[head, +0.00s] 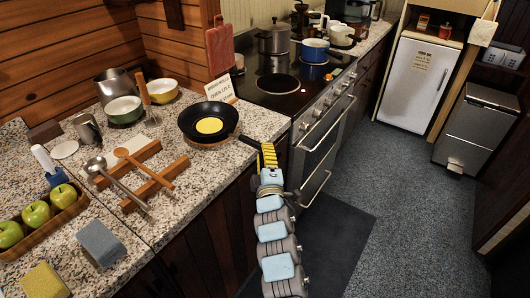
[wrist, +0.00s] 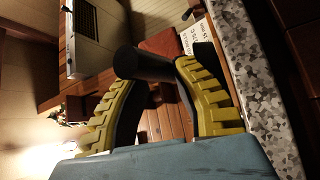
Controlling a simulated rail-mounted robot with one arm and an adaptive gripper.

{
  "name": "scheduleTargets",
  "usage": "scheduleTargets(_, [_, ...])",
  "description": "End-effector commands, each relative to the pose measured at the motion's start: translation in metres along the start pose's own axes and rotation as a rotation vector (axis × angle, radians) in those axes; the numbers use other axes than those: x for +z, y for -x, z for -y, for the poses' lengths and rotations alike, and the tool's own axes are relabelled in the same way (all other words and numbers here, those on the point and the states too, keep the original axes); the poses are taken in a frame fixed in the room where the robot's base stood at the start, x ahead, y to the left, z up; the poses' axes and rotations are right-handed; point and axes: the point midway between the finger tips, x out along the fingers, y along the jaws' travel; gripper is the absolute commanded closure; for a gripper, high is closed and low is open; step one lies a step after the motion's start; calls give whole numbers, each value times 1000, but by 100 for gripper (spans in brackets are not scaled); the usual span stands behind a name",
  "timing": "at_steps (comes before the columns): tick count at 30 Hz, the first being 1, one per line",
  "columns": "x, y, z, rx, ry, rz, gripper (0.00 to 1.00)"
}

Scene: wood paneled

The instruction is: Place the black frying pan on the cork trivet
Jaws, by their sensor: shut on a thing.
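The black frying pan (head: 187,123) is on the left counter in the head view, with a flat yellow round (head: 209,125) inside. The brown edge of the cork trivet (head: 207,145) shows under the pan's near side; the pan hides the rest. I cannot tell whether the pan touches it or is slightly above. The pan's handle points right, over the counter's edge. My gripper (head: 266,155) is shut on that handle. In the wrist view the dark handle (wrist: 143,65) is between the yellow fingers of my gripper (wrist: 160,75).
A wooden rack (head: 155,185) with a ladle and spoon lies left of the pan. A sign (head: 220,88) stands behind it. The stove (head: 290,85) is at the right, with a blue pot (head: 314,50). Bowls (head: 124,110) stand behind left.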

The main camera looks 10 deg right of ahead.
Motion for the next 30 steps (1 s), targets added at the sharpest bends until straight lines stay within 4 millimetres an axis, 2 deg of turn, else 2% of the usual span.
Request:
scheduleTargets(7, [-1,0,1,0,-1,-1,100])
scheduleTargets(8, [-1,0,1,0,-1,-1,66])
scheduleTargets(10, [-1,0,1,0,-1,-1,46])
scheduleTargets(16, [0,0,1,-1,-1,0,46])
scheduleTargets(17, [0,0,1,-2,1,1,40])
scheduleTargets(18, [0,0,1,-2,1,1,29])
scheduleTargets(19, [0,0,1,-2,1,1,26])
scheduleTargets(30, [1,2,1,-1,1,1,26])
